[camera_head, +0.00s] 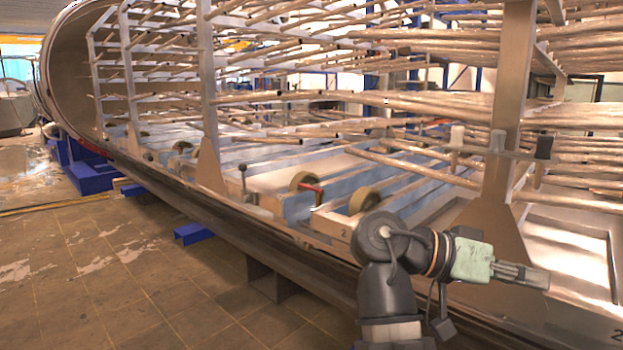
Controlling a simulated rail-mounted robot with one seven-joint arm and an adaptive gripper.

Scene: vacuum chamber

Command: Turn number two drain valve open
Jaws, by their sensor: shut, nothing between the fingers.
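My gripper (541,278) is at the lower right, shut and empty, its fingers pointing right, in front of the chamber's near edge. No part is clearly labelled as the number two drain valve. A small upright lever with a dark ball knob (243,170) stands on the near rail at centre left. A short red bar (312,187) sits beside a tan roller (301,181). My gripper is apart from all of these. A dark "2" marks the rail just left of my arm; another mark is at the lower right edge.
The long chamber rim (230,232) runs from upper left to lower right. Racks of metal tubes (420,103) fill the space above the rails, with upright posts (508,110) between them. A second tan roller (363,199) is near my arm. The tiled floor (130,280) is open at left.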

